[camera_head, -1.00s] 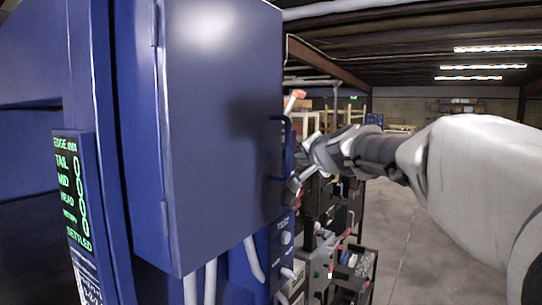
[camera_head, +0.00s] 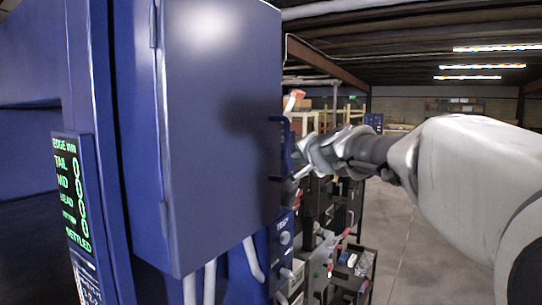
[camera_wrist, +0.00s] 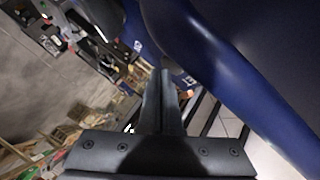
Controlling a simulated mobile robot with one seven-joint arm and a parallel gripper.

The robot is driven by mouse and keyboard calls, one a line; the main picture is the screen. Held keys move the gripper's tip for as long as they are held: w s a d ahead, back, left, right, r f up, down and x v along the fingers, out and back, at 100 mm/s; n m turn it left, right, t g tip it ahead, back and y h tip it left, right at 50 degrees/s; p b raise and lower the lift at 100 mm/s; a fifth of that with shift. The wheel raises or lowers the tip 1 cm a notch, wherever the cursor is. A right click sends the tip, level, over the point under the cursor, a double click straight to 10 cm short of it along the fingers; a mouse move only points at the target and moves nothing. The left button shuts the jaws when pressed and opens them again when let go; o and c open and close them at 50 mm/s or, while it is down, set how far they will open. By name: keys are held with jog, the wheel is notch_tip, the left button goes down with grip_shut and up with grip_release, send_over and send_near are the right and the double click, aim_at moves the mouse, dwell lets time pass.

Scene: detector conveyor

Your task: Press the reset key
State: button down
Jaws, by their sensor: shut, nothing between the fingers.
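A small blue control box (camera_head: 275,250) sits low beside the big blue cabinet, with a pale round button (camera_head: 285,238) on its face. Its label is too small to read surely, so I cannot tell if this is the reset key. My gripper (camera_head: 299,173) is above this box, right of the cabinet door, and apart from the button. Its fingers are shut and empty. In the wrist view my gripper (camera_wrist: 162,78) shows its two fingers together, beside a large blue surface; no key can be made out there.
The blue cabinet door (camera_head: 215,130) with its handle (camera_head: 282,148) stands close left of my gripper. A display panel (camera_head: 72,190) with green text is at far left. Cluttered dark racks (camera_head: 345,265) stand behind. Open floor (camera_head: 410,250) lies to the right.

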jog(key=shift+w+a, duration=0.35)
jog(key=shift+a, duration=0.05)
dwell(0.7)
dwell(0.3)
jog(key=shift+s+d+b, duration=0.35)
jog(key=shift+s+d, duration=0.2)
jog(key=shift+d, duration=0.2)
jog(key=s+d+b, duration=0.1)
jog(key=d, duration=0.1)
jog(key=s+d+b, duration=0.2)
dwell(0.4)
dwell(0.4)
